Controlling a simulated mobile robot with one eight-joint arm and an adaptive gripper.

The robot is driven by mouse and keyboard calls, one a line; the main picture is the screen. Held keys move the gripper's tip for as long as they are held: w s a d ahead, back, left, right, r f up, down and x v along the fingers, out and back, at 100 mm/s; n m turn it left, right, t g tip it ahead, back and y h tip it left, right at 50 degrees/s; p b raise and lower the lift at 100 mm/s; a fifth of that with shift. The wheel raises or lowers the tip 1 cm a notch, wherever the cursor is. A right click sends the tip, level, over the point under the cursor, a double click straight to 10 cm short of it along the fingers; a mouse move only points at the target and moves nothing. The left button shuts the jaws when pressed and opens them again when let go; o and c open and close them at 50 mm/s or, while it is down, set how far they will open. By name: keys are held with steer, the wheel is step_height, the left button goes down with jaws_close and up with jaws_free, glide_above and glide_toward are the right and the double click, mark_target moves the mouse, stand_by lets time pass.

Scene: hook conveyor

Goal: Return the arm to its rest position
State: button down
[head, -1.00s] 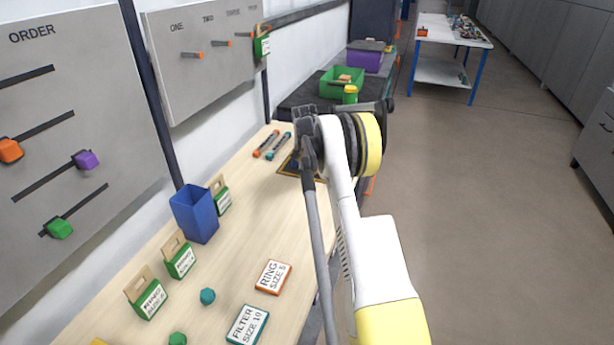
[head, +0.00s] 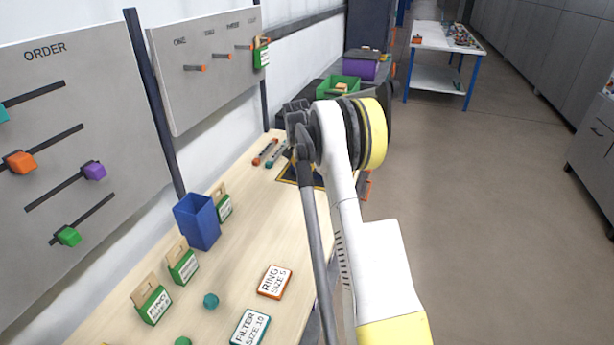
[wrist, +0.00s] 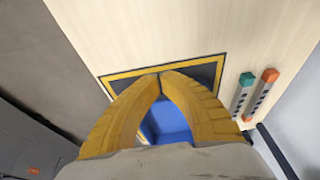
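In the wrist view my gripper (wrist: 160,75) has its two yellow fingers closed together at the tips. I see nothing pinched at the tips. The fingers hang above a dark mat with a yellow border (wrist: 207,72). A blue surface (wrist: 170,125) shows in the gap between the fingers, partly hidden by them; I cannot tell how far below it is. In the head view my white and yellow arm reaches forward along the table's right edge. Its dark end is over the far part of the table, and the fingers are hidden there.
The wooden table (head: 235,260) holds a blue bin (head: 197,222), green tags, a ring card (head: 274,282), a filter card (head: 250,327) and two tubes (head: 265,152). Boards (head: 75,140) stand along the left. A green crate (head: 338,86) is beyond. The floor at right is clear.

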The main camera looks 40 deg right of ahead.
steer(key=shift+v, duration=1.35)
steer(key=shift+a, duration=0.1)
steer(key=s+a+r+n+t, duration=0.1)
steer(key=s+a+r+n, duration=0.15)
steer(key=a+r, duration=0.4)
steer(key=s+a+r+n+t, duration=0.1)
steer(key=s+a+r, duration=0.3)
steer(key=a, duration=0.5)
steer(key=s+a+r+n+t, duration=0.1)
steer(key=s+a+r+n, duration=0.1)
steer(key=s+a+r, duration=0.4)
steer(key=s+a+f+n+t+y, duration=0.1)
steer(key=s+a+f+n, duration=0.2)
steer(key=s+a, duration=0.6)
steer(key=s+a+f+n+t+y+b, duration=0.1)
steer(key=s+a+f+n+y, duration=0.1)
steer(key=s+a, duration=0.7)
steer(key=shift+s+a+f+n, duration=0.3)
steer(key=shift+s+f+n, duration=0.3)
steer(key=shift+s, duration=0.45)
steer(key=shift+r, duration=0.1)
